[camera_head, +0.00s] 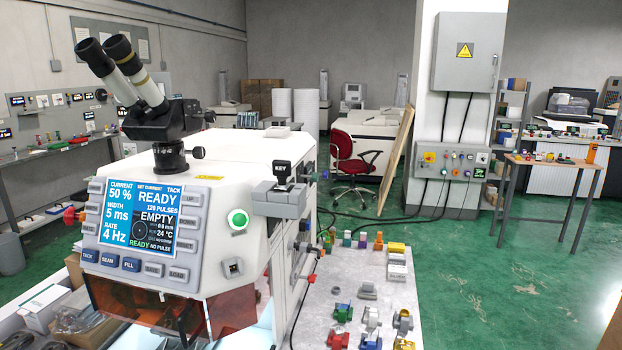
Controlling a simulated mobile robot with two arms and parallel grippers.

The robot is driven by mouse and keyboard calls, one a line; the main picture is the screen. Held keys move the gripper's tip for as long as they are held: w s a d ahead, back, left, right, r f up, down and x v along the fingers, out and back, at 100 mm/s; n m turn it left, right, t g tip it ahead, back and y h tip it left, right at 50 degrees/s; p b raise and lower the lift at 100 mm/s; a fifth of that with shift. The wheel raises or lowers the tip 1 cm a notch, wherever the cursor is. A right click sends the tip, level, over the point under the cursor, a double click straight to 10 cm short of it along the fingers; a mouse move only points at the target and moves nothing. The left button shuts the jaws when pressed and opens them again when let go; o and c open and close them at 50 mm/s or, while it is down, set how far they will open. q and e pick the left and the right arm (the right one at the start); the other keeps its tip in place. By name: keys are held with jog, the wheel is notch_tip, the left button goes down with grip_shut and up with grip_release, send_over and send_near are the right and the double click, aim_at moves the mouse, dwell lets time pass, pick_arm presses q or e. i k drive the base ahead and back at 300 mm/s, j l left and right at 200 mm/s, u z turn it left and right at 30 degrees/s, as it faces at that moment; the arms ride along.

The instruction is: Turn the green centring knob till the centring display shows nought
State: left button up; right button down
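A white welding machine (215,275) with a binocular eyepiece fills the left foreground. I cannot make out a centring reading there. Small coloured knobs, one of them blue (325,174), stick out on the machine's right side. Neither of my grippers is in view.
A pale table (345,292) with several small coloured parts stands right of the machine. A red chair (355,165) and a leaning board are behind it. A wooden table (550,165) stands at the right. Green floor is open at the right; cables lie near the machine.

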aim_at(314, 177)
jog(key=i+l+u, duration=0.15)
jog(key=l, duration=0.3)
jog(key=l+u, duration=0.15)
jog(key=l, duration=0.25)
jog(key=i+l+u, duration=0.2)
jog(key=l, duration=0.3)
jog(key=i+l+u, duration=0.15)
jog(key=l, duration=0.15)
jog(key=i+l+u, duration=0.1)
jog(key=l, duration=0.25)
jog(key=i+l+u, duration=0.15)
jog(key=l, duration=0.2)
jog(key=i+l+u, duration=0.1)
jog(key=l, duration=0.25)
